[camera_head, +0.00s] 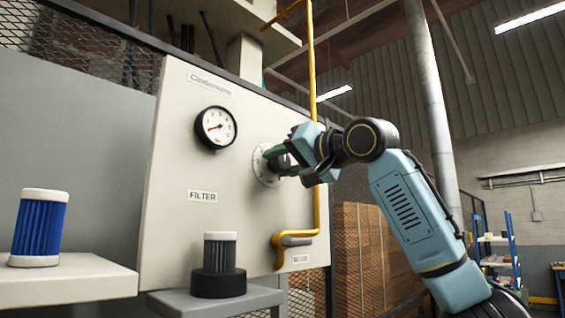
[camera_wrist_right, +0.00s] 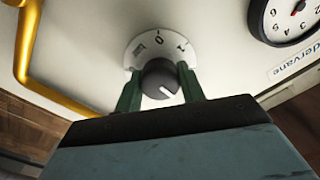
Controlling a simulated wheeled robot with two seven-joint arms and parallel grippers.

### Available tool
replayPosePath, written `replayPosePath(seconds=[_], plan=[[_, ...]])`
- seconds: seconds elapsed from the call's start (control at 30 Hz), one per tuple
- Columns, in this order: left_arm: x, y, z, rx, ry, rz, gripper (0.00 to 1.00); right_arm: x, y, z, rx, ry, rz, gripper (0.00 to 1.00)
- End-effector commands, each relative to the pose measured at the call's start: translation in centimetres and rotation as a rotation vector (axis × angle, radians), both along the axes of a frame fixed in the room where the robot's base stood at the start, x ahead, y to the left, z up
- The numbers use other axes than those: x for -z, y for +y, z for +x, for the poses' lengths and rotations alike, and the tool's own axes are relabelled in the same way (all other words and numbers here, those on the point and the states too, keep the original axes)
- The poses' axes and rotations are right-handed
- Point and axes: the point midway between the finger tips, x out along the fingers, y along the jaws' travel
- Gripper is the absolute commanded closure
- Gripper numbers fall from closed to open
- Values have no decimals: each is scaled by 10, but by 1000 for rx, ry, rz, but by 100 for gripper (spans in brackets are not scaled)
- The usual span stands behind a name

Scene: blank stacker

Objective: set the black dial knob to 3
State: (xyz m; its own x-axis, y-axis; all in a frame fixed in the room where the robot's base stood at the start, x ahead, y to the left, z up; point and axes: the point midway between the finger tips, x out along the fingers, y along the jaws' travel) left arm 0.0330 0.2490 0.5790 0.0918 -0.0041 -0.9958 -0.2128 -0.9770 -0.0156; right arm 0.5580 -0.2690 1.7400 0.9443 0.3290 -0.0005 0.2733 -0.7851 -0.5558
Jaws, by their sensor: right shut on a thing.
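The black dial knob (camera_wrist_right: 158,78) is round with a short white pointer line and sits on a pale round dial plate (camera_wrist_right: 143,45) on the panel. In the right wrist view the pointer slants to the lower right. Some printed marks show on the plate above the knob, but I cannot tell which mark the pointer meets. My right gripper (camera_wrist_right: 160,88) has its green fingers on either side of the knob, shut on it. In the head view the right gripper (camera_head: 285,163) reaches the dial plate (camera_head: 262,178) from the right and hides much of it. My left gripper is not in view.
The cream panel (camera_head: 170,150) carries a pressure gauge (camera_head: 216,127), a FILTER label (camera_head: 203,196) and a yellow pipe (camera_head: 316,210) close beside the right gripper. A grey filter (camera_head: 220,250) stands in a black base. A blue filter (camera_head: 40,225) stands on a shelf at left.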

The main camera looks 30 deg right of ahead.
Motion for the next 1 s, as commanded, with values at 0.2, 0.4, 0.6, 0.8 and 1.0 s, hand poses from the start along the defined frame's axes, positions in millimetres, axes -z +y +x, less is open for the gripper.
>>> replayPosePath(seconds=[0.2,0.4,0.6,0.8,1.0], plan=[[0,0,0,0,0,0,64,-1,-1,0,2,-1,1,84],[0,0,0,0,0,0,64,-1,-1,0,2,-1,1,50],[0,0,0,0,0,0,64,0,0,0,1,-1,0,39],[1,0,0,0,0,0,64,0,-1,-2,1,-1,0,39],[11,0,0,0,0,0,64,2,-10,-25,1,-4,-1,39]])
